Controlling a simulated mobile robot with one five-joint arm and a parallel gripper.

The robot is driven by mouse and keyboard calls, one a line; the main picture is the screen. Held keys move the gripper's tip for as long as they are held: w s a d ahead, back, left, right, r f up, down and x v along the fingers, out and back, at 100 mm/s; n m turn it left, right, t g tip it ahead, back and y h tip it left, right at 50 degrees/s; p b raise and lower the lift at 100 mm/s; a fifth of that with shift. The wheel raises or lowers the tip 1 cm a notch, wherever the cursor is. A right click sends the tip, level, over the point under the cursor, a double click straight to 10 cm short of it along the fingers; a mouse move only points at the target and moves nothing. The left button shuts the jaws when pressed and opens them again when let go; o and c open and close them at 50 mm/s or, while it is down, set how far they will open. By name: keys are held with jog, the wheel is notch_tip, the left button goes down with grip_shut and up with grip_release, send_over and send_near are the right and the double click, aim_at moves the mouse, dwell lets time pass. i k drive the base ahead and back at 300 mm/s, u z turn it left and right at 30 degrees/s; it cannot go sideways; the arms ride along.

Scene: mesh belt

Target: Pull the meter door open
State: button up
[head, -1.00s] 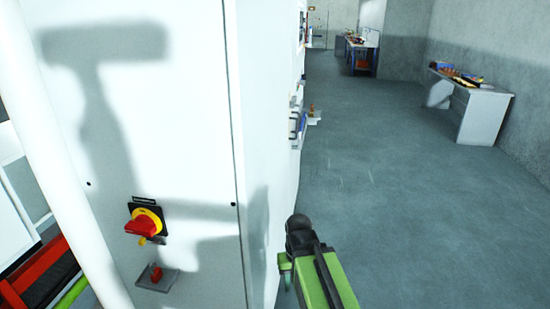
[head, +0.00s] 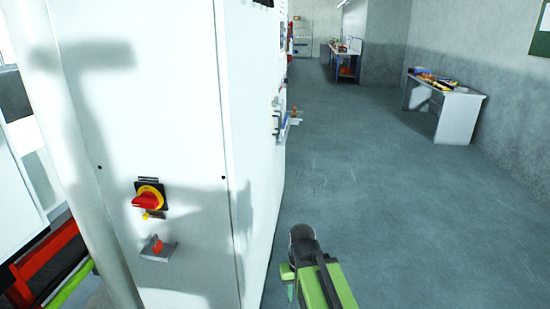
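A tall white cabinet (head: 165,110) fills the left half of the head view. Its front carries a red and yellow rotary switch (head: 148,198). Its right side is seen at a steep angle, with small fittings (head: 279,122) sticking out near the far edge. I cannot tell which part is the meter door. My green and black arm shows at the bottom, to the right of the cabinet and apart from it in the picture. My gripper's fingers cannot be made out.
A small grey bracket with a red piece (head: 157,248) sits below the switch. Open grey floor (head: 370,190) lies right of the cabinet. A white table with items (head: 460,112) stands by the right wall, and a workbench (head: 346,60) farther back. A red and green frame (head: 45,265) is at lower left.

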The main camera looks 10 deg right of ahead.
aim_at(244, 28)
jog(key=u, duration=0.25)
jog(key=i, duration=0.65)
jog(key=z, duration=0.1)
jog(key=k, duration=0.6)
jog(key=z, duration=0.65)
jog(key=i, duration=1.6)
jog(key=u, duration=0.55)
